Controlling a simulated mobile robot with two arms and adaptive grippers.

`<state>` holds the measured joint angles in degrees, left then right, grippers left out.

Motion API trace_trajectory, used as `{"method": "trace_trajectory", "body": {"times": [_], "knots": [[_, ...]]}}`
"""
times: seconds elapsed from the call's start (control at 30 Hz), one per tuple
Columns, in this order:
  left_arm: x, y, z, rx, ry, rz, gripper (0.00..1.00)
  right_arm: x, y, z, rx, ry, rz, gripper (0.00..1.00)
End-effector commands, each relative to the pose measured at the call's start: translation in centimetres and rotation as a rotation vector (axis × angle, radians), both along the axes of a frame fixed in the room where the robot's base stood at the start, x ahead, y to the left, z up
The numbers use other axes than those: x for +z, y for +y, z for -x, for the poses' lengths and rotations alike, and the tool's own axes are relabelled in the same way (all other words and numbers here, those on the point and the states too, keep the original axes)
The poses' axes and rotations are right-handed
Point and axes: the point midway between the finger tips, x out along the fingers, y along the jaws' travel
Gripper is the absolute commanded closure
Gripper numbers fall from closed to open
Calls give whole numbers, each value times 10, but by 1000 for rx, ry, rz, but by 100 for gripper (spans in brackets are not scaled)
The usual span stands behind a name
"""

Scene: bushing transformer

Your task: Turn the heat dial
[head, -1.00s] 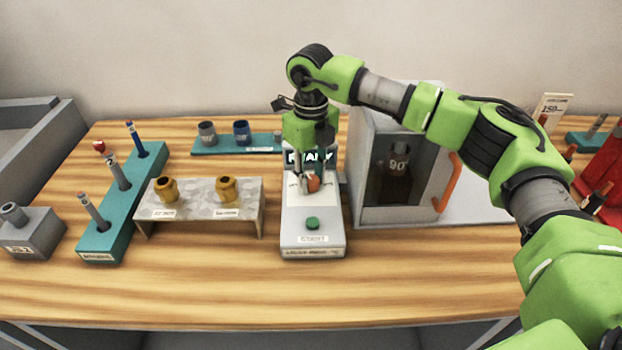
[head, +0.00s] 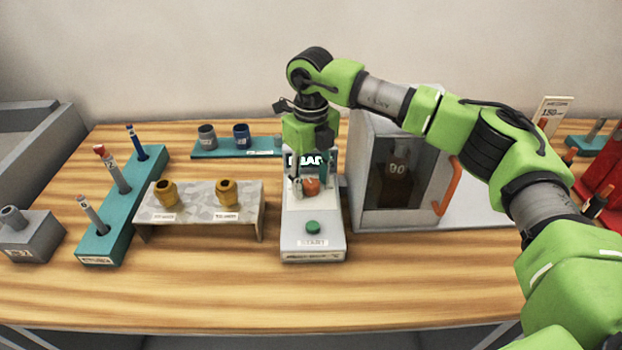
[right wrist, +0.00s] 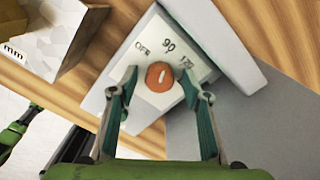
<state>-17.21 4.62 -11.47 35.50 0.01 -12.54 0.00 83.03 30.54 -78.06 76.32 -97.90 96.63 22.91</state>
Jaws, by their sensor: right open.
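The heat dial is an orange-red knob with a white mark, on the sloped face of a grey-white unit (head: 312,241) in the head view. The dial (head: 312,186) also shows in the right wrist view (right wrist: 159,76), below the printed words OFF, 90 and one starting with 12. Its mark leans up and slightly right, roughly toward 90. My right gripper (head: 308,182) points down at the dial. In the wrist view its open fingers (right wrist: 158,82) stand on both sides of the knob with gaps visible. My left gripper is not in view.
A green button (head: 312,226) sits on the unit's front. A grey cabinet (head: 403,223) with an orange handle (head: 447,187) stands close on the right. A small stand (head: 247,200) with two brass bushings is on the left. The table's front strip is clear.

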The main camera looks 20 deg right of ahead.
Motion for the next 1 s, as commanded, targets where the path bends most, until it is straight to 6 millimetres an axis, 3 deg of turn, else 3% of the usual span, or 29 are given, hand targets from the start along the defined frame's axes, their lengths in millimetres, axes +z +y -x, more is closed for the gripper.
{"method": "trace_trajectory", "body": {"times": [0.17,0.6,0.8,1.0], "knots": [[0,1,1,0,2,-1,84,15,0,-1,0,-2,0,56],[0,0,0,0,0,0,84,102,0,-1,0,-4,-1,56],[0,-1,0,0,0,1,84,119,0,0,0,-2,-1,56],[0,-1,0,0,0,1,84,120,0,0,0,0,0,56]]}}
